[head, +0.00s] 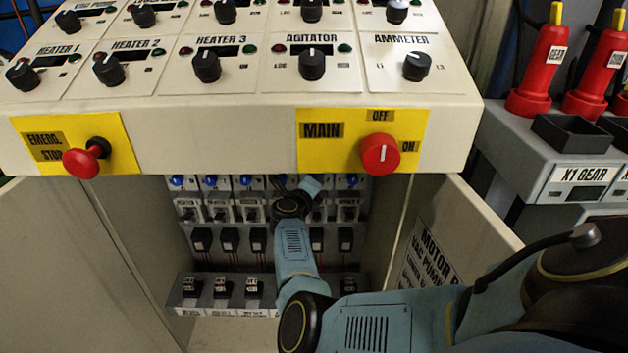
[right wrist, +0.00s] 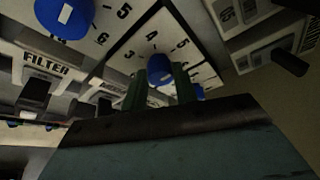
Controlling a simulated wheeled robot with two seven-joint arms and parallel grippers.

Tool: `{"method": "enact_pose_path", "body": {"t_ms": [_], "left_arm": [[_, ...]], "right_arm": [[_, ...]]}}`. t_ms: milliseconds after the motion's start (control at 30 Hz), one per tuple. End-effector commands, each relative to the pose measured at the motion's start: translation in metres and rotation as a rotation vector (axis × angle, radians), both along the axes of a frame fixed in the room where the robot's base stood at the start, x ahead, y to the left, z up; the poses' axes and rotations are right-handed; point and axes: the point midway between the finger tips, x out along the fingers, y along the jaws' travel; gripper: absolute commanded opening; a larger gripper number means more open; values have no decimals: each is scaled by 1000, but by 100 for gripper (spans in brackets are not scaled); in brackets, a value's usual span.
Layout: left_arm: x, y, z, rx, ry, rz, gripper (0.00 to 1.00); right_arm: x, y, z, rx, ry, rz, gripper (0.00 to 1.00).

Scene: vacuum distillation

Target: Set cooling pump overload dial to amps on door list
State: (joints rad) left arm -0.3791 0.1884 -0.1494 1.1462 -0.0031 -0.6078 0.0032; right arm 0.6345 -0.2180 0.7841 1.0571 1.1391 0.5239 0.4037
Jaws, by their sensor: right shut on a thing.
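The open cabinet under the console holds a top row of blue overload dials (head: 211,181). My right arm reaches into it, and the right gripper (head: 299,186) is at that row, partly hidden by its own wrist. In the right wrist view the fingers (right wrist: 159,88) are shut on a blue dial (right wrist: 159,67) with a white mark, set in a white numbered scale. The name of this dial's unit is hidden. The door list (head: 430,263) is on the inside of the right door, headed MOTOR, with its lower part hidden by my arm. The left gripper is not in view.
Another blue dial (right wrist: 64,16) sits left of the held one, near a FILTER label (right wrist: 46,66). Black switches (head: 202,240) fill lower rows. The open right door (head: 465,215) stands close beside my arm. The red MAIN knob (head: 380,154) is above on the console.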

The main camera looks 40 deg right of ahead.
Motion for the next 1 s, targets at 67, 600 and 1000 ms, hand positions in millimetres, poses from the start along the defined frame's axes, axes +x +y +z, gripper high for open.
{"method": "enact_pose_path", "body": {"t_ms": [67,600,1000], "left_arm": [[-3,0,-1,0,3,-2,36],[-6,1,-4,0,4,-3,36],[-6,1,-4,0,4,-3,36]], "right_arm": [[0,1,0,12,-8,1,6],[0,1,-1,22,-16,1,34],[0,0,0,19,-16,0,50]]}}
